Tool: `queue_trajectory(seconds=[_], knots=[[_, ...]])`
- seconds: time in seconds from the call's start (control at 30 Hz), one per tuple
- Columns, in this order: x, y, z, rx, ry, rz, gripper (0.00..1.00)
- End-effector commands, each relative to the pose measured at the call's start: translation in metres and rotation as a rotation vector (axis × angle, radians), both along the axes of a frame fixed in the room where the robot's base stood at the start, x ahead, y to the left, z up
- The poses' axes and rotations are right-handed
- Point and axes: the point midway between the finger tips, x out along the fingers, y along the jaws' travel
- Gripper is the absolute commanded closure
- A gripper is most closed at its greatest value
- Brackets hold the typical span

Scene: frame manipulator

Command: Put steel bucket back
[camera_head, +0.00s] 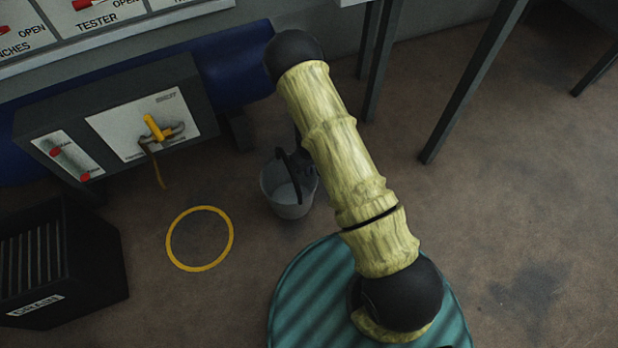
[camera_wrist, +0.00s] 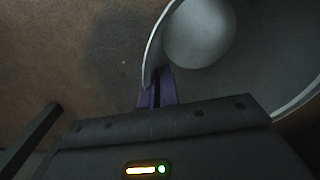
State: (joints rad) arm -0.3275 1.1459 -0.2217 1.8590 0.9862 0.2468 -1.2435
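The steel bucket (camera_head: 278,196) is grey and open-topped, in the middle of the head view, right of a yellow ring (camera_head: 231,240) marked on the floor. My gripper (camera_head: 294,165) reaches down at the bucket's rim, partly hidden by my arm. In the wrist view the bucket (camera_wrist: 262,60) fills the upper right. The purple fingers of my gripper (camera_wrist: 157,90) are close together with the rim between them, one inside and one outside. The bucket looks upright; I cannot tell whether it touches the floor. The ring is empty.
A dark box with a yellow valve handle (camera_head: 157,128) and a spout stands above the ring. A black slatted drain box (camera_head: 65,262) is at lower left. Dark table legs (camera_head: 475,80) stand at upper right. The floor around the ring is clear.

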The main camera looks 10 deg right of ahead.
Motion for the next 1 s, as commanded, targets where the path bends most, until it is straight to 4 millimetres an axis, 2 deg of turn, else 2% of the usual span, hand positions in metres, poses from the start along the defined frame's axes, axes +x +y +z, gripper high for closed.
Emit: queue_trajectory(seconds=[0.23,0.53,0.97,1.0], knots=[[0.000,0.000,0.000,0.000,0.000,0.000,1.00],[0.000,-0.003,-0.036,0.000,0.001,-0.005,1.00],[0.000,-0.002,-0.039,0.000,0.000,-0.004,1.00],[0.000,-0.002,-0.039,0.000,0.001,-0.003,0.91]])
